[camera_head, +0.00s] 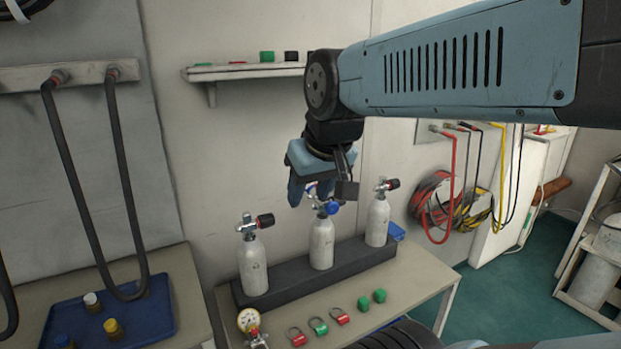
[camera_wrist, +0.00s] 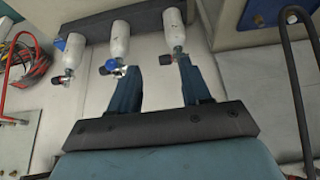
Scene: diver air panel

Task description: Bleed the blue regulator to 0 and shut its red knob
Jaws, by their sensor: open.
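A blue round part, which looks like the blue regulator (camera_head: 333,208), sits at the valve of the middle white cylinder (camera_head: 321,244). It shows small in the wrist view (camera_wrist: 115,64), with a dark knob (camera_wrist: 104,70) beside it. I cannot read any dial on it or make out a red knob there. My gripper (camera_head: 311,194) is open and empty, close to this valve, and partly covers it in the head view. In the wrist view one finger of my gripper (camera_wrist: 160,60) is just beside the middle valve; the other is near the left cylinder's valve.
Left (camera_head: 253,268) and right (camera_head: 377,222) cylinders with dark-red knobs flank it in a dark rack (camera_head: 285,290). A shelf (camera_head: 240,73) hangs behind.

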